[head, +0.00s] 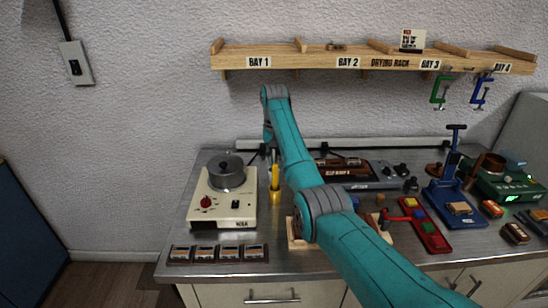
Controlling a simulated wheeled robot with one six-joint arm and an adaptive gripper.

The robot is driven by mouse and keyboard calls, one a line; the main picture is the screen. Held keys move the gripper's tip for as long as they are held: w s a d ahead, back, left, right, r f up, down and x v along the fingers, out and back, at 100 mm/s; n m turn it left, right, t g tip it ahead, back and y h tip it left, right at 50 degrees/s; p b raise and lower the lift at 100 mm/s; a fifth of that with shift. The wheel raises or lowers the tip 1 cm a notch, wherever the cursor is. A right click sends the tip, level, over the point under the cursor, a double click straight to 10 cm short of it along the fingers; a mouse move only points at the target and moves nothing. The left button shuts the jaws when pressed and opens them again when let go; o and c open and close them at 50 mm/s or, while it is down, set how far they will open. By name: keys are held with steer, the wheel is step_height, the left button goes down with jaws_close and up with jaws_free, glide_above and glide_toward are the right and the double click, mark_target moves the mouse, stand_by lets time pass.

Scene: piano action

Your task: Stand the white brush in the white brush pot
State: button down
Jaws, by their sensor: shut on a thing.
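My gripper (273,156) is at the end of my teal arm, above the back left of the steel bench, between the hot plate and the arm. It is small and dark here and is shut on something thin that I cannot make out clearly. A yellow upright thing in a yellow holder (275,198) stands just below it in the picture. I cannot pick out the white brush or the white brush pot. My arm covers part of the bench middle.
A hot plate (204,218) with a grey pot (227,172) stands left of the gripper. A tray of small blocks (175,255) lies at the front left. A wooden drying rack (310,58) hangs above. A red tool (430,237) and a blue press (450,208) stand right.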

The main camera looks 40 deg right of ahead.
steer(key=c, duration=1.1)
jaws_free()
steer(key=shift+c, duration=0.2)
